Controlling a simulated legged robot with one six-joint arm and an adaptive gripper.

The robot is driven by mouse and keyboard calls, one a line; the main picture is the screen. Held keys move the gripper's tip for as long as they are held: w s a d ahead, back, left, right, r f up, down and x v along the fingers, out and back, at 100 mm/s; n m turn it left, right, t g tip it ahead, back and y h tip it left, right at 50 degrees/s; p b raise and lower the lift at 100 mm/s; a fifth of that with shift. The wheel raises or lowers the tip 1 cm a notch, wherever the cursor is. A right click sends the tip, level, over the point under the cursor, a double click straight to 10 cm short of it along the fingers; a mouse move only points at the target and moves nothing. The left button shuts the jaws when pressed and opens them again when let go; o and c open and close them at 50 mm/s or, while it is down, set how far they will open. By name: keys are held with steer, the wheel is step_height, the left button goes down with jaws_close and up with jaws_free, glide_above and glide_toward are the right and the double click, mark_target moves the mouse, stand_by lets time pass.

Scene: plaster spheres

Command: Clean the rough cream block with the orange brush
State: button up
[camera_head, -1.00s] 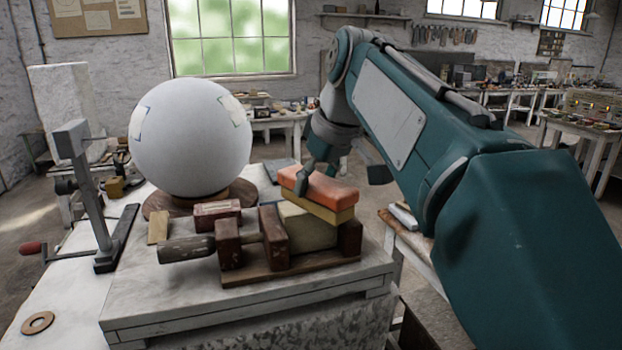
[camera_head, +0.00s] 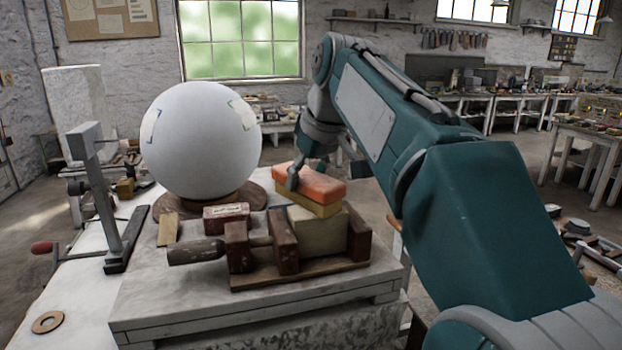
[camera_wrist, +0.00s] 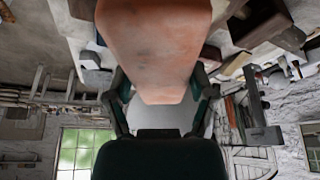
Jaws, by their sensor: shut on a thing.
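The cream block (camera_head: 322,233) sits in a dark wooden clamp (camera_head: 300,277) on the pale worktop, between its reddish-brown jaws. The orange brush (camera_head: 318,187), with a yellowish lower part, lies level over the top of the block. It looks to be touching or just above the block; I cannot tell which. My gripper (camera_head: 303,173) is shut on the orange brush from behind. In the wrist view, the brush (camera_wrist: 155,45) sits between the two fingers of my gripper (camera_wrist: 160,88). The block's top is mostly hidden by the brush.
A large plaster sphere (camera_head: 201,140) on a round wooden base (camera_head: 180,205) stands behind and left of the clamp. A small red-brown block (camera_head: 227,214) lies close by. A grey upright stand (camera_head: 105,200) is at the left.

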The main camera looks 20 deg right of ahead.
mark_target(332, 177)
steer(key=shift+s+d+r, duration=0.25)
steer(key=shift+s+r, duration=0.1)
steer(key=shift+s, duration=0.2)
steer(key=shift+s+d+r, duration=0.25)
steer(key=shift+s+r, duration=0.1)
steer(key=shift+s, duration=0.15)
steer(key=shift+d+f, duration=0.15)
steer(key=shift+d, duration=1.1)
steer(key=shift+f, duration=0.6)
steer(key=shift+s, duration=0.1)
